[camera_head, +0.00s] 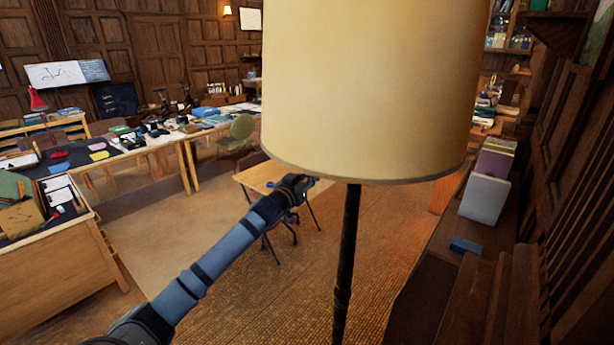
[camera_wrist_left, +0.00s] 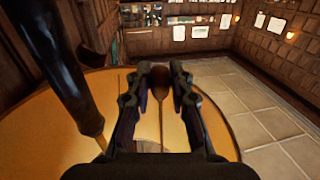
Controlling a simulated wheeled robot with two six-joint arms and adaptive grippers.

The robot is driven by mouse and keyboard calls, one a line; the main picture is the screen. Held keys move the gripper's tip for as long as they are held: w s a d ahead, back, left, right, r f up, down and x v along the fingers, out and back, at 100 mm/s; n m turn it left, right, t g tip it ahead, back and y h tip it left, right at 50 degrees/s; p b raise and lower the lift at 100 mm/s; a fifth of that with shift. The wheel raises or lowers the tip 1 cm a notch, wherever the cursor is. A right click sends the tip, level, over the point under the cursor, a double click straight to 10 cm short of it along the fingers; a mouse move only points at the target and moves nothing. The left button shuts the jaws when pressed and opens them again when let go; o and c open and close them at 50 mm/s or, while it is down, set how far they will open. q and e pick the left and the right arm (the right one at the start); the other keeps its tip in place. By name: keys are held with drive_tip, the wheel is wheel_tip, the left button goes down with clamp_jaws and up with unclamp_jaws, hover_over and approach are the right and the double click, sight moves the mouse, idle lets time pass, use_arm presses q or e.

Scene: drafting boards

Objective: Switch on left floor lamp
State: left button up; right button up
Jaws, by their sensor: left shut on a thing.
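The floor lamp's large cream shade (camera_head: 375,90) fills the upper middle of the head view, on a dark upright pole (camera_head: 347,265). My left gripper (camera_head: 314,180) is just below the shade's lower left edge, left of the pole. In the left wrist view the pole (camera_wrist_left: 62,62) crosses the upper left, and the shade (camera_wrist_left: 35,125) shows yellow-orange behind the fingers. The fingers (camera_wrist_left: 161,72) are closed around a thin, dark brown, cord-like pull (camera_wrist_left: 162,102). Its grip ends are partly hidden. My right gripper is in neither view.
A small table (camera_head: 262,176) stands behind my left gripper. Desks with papers and books (camera_head: 165,142) line the left. A dark wooden bench (camera_head: 475,300) with a blue item (camera_head: 465,246) is at right. Brown floor (camera_head: 285,310) lies open around the pole.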

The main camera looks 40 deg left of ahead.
use_arm(q)
drive_tip(key=shift+f+b, duration=0.45)
drive_tip(key=shift+f, duration=0.25)
drive_tip(key=o, duration=0.9)
